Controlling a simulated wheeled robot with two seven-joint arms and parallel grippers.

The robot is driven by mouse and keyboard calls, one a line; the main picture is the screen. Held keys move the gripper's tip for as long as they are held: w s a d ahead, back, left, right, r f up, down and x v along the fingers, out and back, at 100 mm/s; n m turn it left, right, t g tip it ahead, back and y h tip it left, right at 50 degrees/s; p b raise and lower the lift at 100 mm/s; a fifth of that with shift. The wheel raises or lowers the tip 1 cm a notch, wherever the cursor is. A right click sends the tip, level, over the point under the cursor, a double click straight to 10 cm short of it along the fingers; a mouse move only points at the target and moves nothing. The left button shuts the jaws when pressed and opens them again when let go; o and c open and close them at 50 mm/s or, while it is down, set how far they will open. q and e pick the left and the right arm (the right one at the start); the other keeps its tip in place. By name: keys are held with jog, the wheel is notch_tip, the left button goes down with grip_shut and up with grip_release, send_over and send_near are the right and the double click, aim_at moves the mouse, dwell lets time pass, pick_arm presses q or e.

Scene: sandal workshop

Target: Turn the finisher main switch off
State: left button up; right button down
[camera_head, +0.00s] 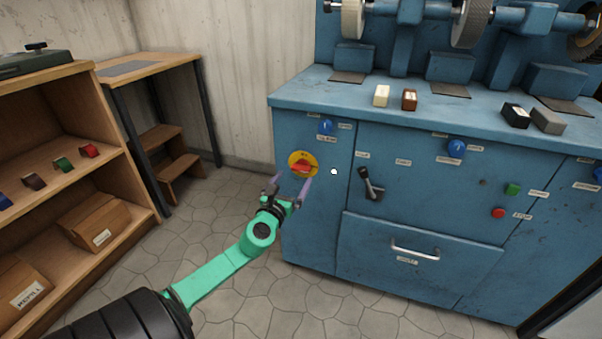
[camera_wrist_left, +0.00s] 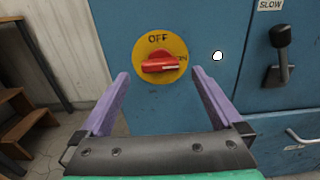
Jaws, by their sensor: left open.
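The main switch (camera_head: 303,164) is a yellow disc with a red handle on the blue finisher's front (camera_head: 318,215), at its left side. In the left wrist view the switch (camera_wrist_left: 160,56) has OFF at the top and ON, partly covered, at the right. Its red handle (camera_wrist_left: 160,64) lies nearly level, with its right end at ON. My left gripper (camera_head: 290,187) is open, its purple fingers pointing at the panel just below and in front of the switch. In the wrist view the handle appears between the fingertips, with no visible contact. My right gripper is out of view.
A black lever (camera_head: 370,185) and a small white round spot (camera_head: 334,171) are right of the switch. Blue knobs, a green button (camera_head: 513,189), a red button (camera_head: 498,213) and a drawer (camera_head: 420,258) share the front. Wooden shelves (camera_head: 120,165) stand left; floor between is clear.

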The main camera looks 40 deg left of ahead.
aim_at(299, 170)
pick_arm(q)
jog(key=x, duration=0.4)
jog(key=shift+w+a+f+b, duration=0.1)
jog(key=shift+w+a+b, duration=0.05)
jog(key=shift+w+b, duration=0.25)
jog(key=shift+w+a, duration=0.1)
jog(key=shift+w, duration=0.15)
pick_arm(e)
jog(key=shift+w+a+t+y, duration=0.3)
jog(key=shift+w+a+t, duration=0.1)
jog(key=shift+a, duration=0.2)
pick_arm(q)
jog(key=shift+c, duration=0.3)
